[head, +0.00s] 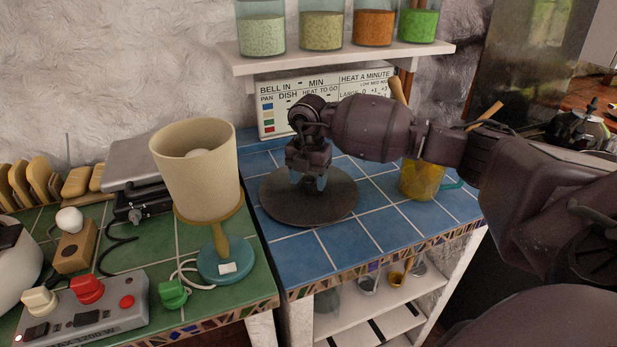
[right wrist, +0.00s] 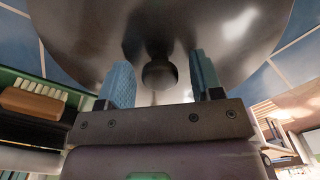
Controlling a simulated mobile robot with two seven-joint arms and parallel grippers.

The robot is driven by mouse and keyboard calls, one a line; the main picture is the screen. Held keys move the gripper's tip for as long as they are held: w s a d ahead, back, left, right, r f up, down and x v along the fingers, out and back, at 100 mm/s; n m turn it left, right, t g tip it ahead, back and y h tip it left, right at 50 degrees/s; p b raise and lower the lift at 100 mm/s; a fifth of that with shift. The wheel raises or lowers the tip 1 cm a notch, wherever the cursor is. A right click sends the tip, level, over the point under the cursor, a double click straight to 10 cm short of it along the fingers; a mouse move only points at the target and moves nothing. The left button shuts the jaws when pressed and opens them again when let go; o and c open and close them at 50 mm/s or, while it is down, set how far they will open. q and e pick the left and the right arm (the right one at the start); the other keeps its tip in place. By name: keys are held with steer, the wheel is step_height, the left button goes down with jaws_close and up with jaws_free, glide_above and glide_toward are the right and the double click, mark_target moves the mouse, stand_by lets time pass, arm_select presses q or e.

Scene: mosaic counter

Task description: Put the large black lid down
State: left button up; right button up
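The large black lid (head: 330,205) is a dark round disc lying level on the blue tiled counter, seemingly touching it. In the right wrist view the lid's shiny top (right wrist: 90,45) fills the upper part, with its round knob (right wrist: 158,74) in the middle. My right gripper (head: 308,180) points down over the middle of the lid. Its blue fingers stand on either side of the knob, with a visible gap on each side, so it is open. In the head view the gripper hides the knob. My left gripper is not in view.
A yellow pot (head: 420,180) with utensils stands right of the lid, behind my arm. A lamp (head: 197,165) stands on the green counter (head: 190,240) to the left. A shelf (head: 335,58) with jars hangs above. Blue tiles (head: 370,238) in front are clear.

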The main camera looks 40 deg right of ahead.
mark_target(309, 177)
step_height(309, 177, up, 12)
steer(key=p, duration=0.1)
steer(key=shift+r, duration=0.15)
stand_by(0.6)
stand_by(0.5)
